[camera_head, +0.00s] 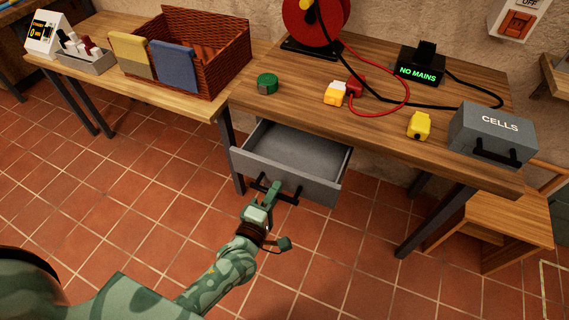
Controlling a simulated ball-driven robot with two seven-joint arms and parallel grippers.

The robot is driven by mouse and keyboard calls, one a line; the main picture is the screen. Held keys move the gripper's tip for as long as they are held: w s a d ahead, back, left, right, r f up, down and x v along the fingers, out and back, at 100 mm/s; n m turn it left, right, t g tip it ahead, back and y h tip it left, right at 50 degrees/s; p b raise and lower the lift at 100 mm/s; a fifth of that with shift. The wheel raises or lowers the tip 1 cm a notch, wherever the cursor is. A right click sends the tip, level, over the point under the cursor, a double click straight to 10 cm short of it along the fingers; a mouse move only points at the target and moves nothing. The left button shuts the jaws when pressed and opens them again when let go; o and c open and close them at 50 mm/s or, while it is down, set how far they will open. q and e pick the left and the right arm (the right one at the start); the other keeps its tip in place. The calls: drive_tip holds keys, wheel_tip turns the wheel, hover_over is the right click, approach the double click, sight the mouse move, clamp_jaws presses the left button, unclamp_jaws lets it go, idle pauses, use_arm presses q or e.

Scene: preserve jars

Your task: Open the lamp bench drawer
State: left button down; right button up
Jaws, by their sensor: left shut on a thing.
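The lamp bench drawer (296,152) is grey and stands pulled out from under the wooden bench (390,129). Its inside shows and looks empty. My left gripper (273,190) is at the front of the drawer, shut on its dark bar handle (290,200). The gripper covers part of the handle. My right gripper is not in view.
On the bench are a grey CELLS box (491,134), a red cable reel (316,20), a green tape roll (267,84) and yellow items. A side table (193,97) with a wicker basket (213,45) stands left. The tiled floor in front is clear.

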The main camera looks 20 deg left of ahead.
use_arm(q)
drive_tip(key=s+p, duration=0.2)
drive_tip(key=s, duration=0.9)
drive_tip(key=shift+a+p, duration=0.2)
drive_tip(key=shift+p, duration=0.15)
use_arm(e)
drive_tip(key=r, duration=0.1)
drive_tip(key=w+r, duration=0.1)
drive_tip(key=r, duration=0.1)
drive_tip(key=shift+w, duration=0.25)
use_arm(q)
drive_tip(key=c, duration=1.5)
unclamp_jaws()
drive_tip(key=s, duration=0.5)
drive_tip(key=s+p, duration=0.1)
drive_tip(key=s, duration=1)
drive_tip(key=shift+s+a, duration=0.25)
drive_tip(key=shift+a, duration=0.05)
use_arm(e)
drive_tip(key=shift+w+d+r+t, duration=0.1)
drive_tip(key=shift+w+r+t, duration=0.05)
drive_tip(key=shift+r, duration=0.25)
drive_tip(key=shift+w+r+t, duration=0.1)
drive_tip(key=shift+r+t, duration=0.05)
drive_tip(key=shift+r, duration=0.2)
